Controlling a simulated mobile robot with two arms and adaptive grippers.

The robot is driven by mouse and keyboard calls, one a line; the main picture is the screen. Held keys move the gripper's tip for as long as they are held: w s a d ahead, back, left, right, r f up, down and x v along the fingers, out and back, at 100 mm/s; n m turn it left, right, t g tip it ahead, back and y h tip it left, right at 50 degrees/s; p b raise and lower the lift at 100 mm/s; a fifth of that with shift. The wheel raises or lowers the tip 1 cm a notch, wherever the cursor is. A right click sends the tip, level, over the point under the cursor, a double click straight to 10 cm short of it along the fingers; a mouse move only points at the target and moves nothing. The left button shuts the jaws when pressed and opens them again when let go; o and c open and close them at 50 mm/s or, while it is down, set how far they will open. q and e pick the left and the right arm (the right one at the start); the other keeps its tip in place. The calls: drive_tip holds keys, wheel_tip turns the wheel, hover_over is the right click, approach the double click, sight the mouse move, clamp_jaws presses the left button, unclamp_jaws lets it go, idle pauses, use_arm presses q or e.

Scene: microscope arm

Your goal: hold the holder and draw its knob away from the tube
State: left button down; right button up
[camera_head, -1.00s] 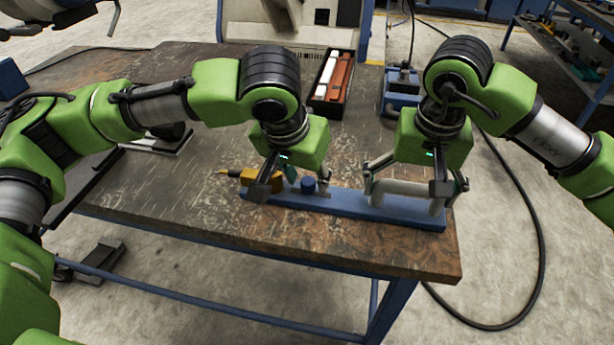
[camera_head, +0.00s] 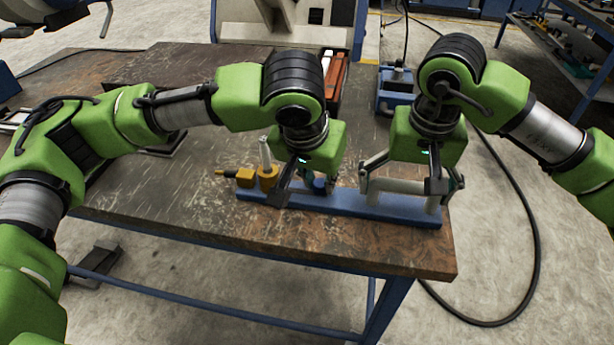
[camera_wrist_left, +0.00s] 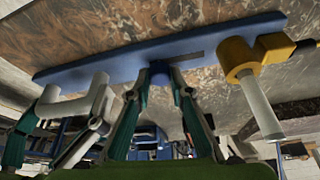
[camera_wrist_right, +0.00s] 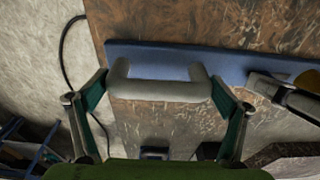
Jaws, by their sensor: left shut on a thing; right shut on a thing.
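The holder is a long blue bar (camera_head: 350,203) near the table's front edge, with a grey handle (camera_head: 398,187) at its right end. Its blue knob (camera_head: 319,185) stands near mid-bar; the left wrist view shows the knob (camera_wrist_left: 160,75) beside a dark slot. The pale tube (camera_head: 265,152) stands upright in a yellow mount (camera_head: 267,178) at the bar's left end, apart from the knob. My left gripper (camera_wrist_left: 155,95) is shut on the knob, partly hiding it in the head view. My right gripper (camera_wrist_right: 160,100) is shut on the handle, one finger at each end.
The worn table (camera_head: 200,215) has bare room in front and left of the bar. A long box with a red-brown item (camera_head: 338,80) lies behind my left gripper. A blue device (camera_head: 397,90) stands behind my right gripper. A black cable (camera_head: 535,230) lies on the floor.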

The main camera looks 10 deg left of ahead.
use_arm(q)
drive_tip(key=shift+s+d, duration=0.1)
drive_tip(key=shift+d, duration=0.15)
use_arm(e)
drive_tip(key=shift+a+r, duration=0.1)
drive_tip(key=shift+a, duration=0.1)
use_arm(q)
drive_tip(key=c, duration=1.8)
unclamp_jaws()
drive_tip(key=shift+a, duration=0.1)
drive_tip(key=shift+r, duration=0.25)
use_arm(e)
drive_tip(key=shift+d, duration=0.1)
use_arm(q)
drive_tip(key=v, duration=1.1)
drive_tip(key=shift+s+a+r, duration=0.1)
drive_tip(key=shift+a+r, duration=0.05)
drive_tip(key=shift+r, duration=0.1)
use_arm(e)
drive_tip(key=o, duration=1.7)
